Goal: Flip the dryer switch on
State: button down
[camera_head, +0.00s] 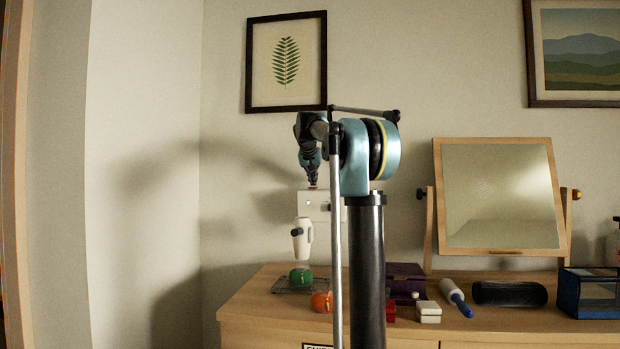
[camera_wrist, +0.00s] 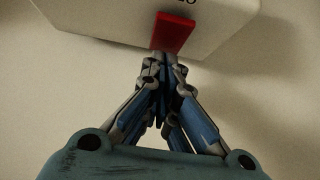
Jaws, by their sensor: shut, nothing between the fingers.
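The dryer is a white wall unit (camera_head: 318,203) with a white handpiece (camera_head: 302,238) hanging below it, left of my column in the head view. In the wrist view the white housing (camera_wrist: 105,15) fills the top, with a red switch (camera_wrist: 173,33) on it. My gripper (camera_wrist: 168,58) is shut and empty. Its fingertips are at the lower edge of the red switch and look to touch it or nearly so. In the head view my gripper (camera_head: 312,184) points down at the top of the unit. Which way the switch is set, I cannot tell.
A wooden dresser (camera_head: 245,300) stands below, holding a green item (camera_head: 300,277), an orange item (camera_head: 321,301), a blue-handled brush (camera_head: 455,297), a dark case (camera_head: 510,293) and a tilting mirror (camera_head: 498,195). A framed leaf picture (camera_head: 287,62) hangs behind my arm.

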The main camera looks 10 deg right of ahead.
dwell(0.4)
jog(key=shift+w+d+f+g, duration=0.1)
jog(key=shift+f+g, duration=0.2)
jog(key=shift+s+a+r, duration=0.2)
jog(key=shift+s+a, duration=0.1)
jog(key=shift+s, duration=0.45)
jog(key=shift+r, duration=0.1)
